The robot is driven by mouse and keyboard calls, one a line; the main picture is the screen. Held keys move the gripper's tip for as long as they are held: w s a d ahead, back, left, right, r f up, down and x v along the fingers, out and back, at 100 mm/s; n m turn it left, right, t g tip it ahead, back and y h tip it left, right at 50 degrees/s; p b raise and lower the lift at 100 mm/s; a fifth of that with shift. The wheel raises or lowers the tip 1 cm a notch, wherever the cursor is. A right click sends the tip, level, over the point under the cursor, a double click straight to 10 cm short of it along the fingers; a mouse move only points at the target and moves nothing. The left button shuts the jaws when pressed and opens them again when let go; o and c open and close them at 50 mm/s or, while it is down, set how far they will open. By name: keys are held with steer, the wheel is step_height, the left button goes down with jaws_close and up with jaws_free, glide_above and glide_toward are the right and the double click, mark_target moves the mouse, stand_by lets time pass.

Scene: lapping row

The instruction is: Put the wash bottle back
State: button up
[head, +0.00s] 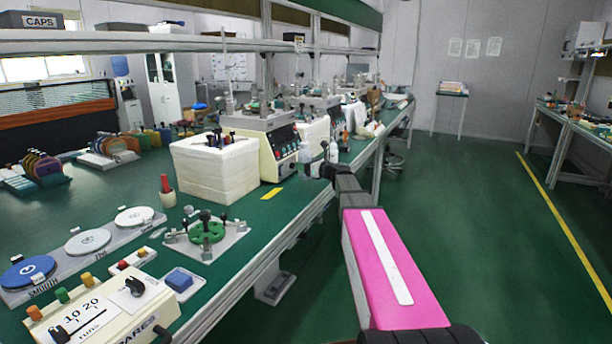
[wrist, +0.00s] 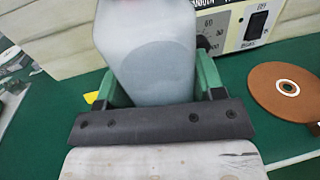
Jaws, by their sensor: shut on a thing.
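The wash bottle (wrist: 150,50) is a pale, translucent white bottle that fills the upper middle of the wrist view. My gripper (wrist: 153,88) is shut on it, with a green finger on each side of its body. The top of the bottle is cut off by the frame edge. In the head view my gripper (head: 316,169) is small, over the front edge of the long green bench, by the cream machine. Pale bottle shapes show near it there, and I cannot tell for sure which is the held one.
A cream machine (head: 272,142) and a white block stack (head: 215,168) stand on the bench (head: 262,222). A brown disc (wrist: 288,90) lies right of the bottle. A yellow tag (head: 271,193) lies near the bench edge. The floor aisle at right is clear.

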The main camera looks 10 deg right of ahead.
steer(key=shift+d+f, duration=0.25)
steer(key=shift+f, duration=1.95)
steer(key=shift+f, duration=0.1)
steer(key=o, duration=1.1)
steer(key=shift+s+d, duration=0.1)
steer(key=shift+d, duration=0.05)
steer(key=v, duration=1.1)
steer(key=shift+s+d, duration=0.2)
